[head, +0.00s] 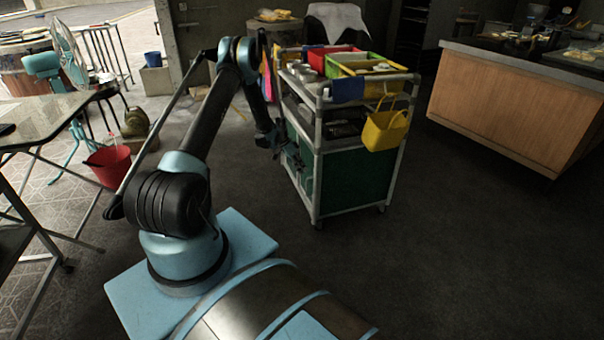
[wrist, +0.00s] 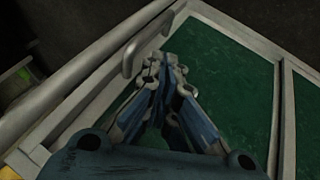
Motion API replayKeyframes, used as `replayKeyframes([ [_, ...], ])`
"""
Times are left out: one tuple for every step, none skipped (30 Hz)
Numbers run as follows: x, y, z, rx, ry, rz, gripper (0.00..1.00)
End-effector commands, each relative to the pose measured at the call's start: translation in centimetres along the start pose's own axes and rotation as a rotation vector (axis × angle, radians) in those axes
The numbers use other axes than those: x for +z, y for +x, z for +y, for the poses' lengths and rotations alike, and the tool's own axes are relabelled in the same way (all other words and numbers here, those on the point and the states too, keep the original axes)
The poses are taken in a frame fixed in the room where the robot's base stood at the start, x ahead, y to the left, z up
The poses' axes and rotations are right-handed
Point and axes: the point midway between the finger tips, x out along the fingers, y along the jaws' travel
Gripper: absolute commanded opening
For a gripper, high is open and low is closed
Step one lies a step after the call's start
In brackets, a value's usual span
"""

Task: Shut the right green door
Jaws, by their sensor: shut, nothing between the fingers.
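A cart (head: 318,190) with a pale metal frame stands ahead of my arm. It has green panels low on two sides, a wide one (head: 356,180) facing the front right and a narrower side by my gripper. My gripper (head: 303,167) is at that left side, low down. In the wrist view, my gripper (wrist: 168,62) is shut and empty over a green door panel (wrist: 228,75) with a pale frame. A curved pale handle (wrist: 133,57) is just left of the fingertips. Another green panel (wrist: 303,125) lies beyond a pale divider. I cannot tell whether either door is ajar.
Bins and a yellow basket (head: 385,130) are on the cart's top and side. A wooden counter (head: 515,110) stands at right. A red bucket (head: 110,165) and a table (head: 40,120) are at left. The floor right of the cart is clear.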

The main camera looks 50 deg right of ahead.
Motion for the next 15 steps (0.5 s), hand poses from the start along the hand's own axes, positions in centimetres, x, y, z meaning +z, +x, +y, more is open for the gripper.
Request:
replayKeyframes([
  [0.0, -0.5, -0.7, -0.001, -0.002, 0.001, 0.00],
  [-0.1, -1.1, -0.7, -0.001, -0.001, 0.001, 0.00],
  [-0.2, -2.0, -0.6, 0.000, 0.000, 0.001, 0.00],
  [-0.2, -2.6, -0.5, 0.000, 0.000, 0.001, 0.00],
  [-0.2, -3.2, -0.5, 0.000, 0.000, 0.000, 0.00],
  [-0.1, -4.0, -0.5, 0.000, -0.001, 0.000, 0.00],
  [-0.1, -4.6, -0.6, 0.000, -0.002, 0.001, 0.00],
  [-0.1, -5.2, -0.6, 0.000, -0.002, 0.001, 0.00],
  [0.0, -6.0, -0.5, 0.000, -0.002, 0.001, 0.00],
  [0.0, -6.5, -0.6, 0.000, -0.001, 0.001, 0.00],
  [0.0, -7.0, -0.6, 0.000, -0.001, 0.001, 0.00],
  [0.0, -7.7, -0.6, 0.000, -0.002, 0.001, 0.00],
  [0.0, -8.2, -0.6, -0.001, -0.002, 0.001, 0.00],
  [0.1, -8.6, -0.6, -0.001, -0.003, 0.001, 0.00],
  [0.1, -9.0, -0.7, -0.001, -0.003, 0.002, 0.00],
])
